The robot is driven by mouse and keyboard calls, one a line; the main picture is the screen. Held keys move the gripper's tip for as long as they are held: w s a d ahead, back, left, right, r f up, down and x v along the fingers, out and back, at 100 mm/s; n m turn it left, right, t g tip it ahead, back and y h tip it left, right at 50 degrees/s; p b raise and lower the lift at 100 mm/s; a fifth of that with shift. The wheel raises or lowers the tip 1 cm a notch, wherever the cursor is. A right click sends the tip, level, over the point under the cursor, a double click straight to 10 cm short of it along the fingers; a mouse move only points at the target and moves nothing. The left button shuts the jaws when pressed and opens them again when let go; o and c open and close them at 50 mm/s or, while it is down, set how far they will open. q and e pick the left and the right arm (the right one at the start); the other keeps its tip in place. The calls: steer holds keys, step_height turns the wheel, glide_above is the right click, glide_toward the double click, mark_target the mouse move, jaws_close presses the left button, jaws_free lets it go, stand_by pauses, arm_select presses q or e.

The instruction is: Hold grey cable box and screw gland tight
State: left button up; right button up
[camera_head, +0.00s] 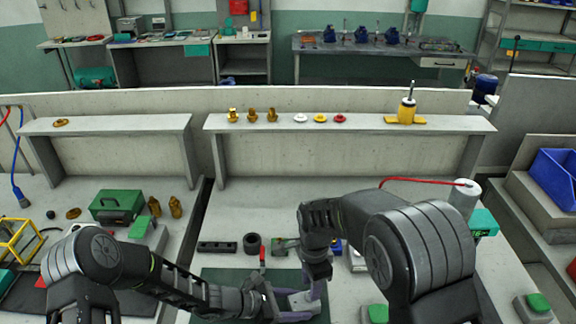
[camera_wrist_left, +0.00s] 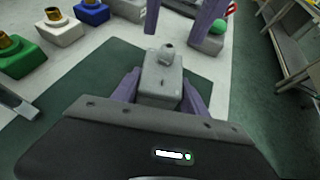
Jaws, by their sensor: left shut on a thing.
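The grey cable box (camera_head: 302,301) is on the dark green mat (camera_head: 228,277) at the bottom middle of the head view. In the left wrist view the box (camera_wrist_left: 162,82) sits between the purple fingers of my left gripper (camera_wrist_left: 162,92), which is shut on it. A grey gland (camera_wrist_left: 167,52) stands at the box's far end. My right gripper (camera_wrist_left: 181,18) shows two purple fingers spread apart beyond and above the gland, with nothing between them. In the head view the right arm comes down over the box and partly hides it.
In the left wrist view, green (camera_wrist_left: 22,58), white (camera_wrist_left: 60,30) and blue (camera_wrist_left: 91,12) boxes with brass glands stand at left. A green button (camera_wrist_left: 217,27) is close to the right fingers. A black ring (camera_head: 252,243) and green case (camera_head: 117,206) lie farther back.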

mark_target(304, 305)
steer(key=n, duration=0.5)
steer(key=shift+f, duration=0.15)
steer(key=shift+f, duration=1.45)
jaws_close()
stand_by(0.3)
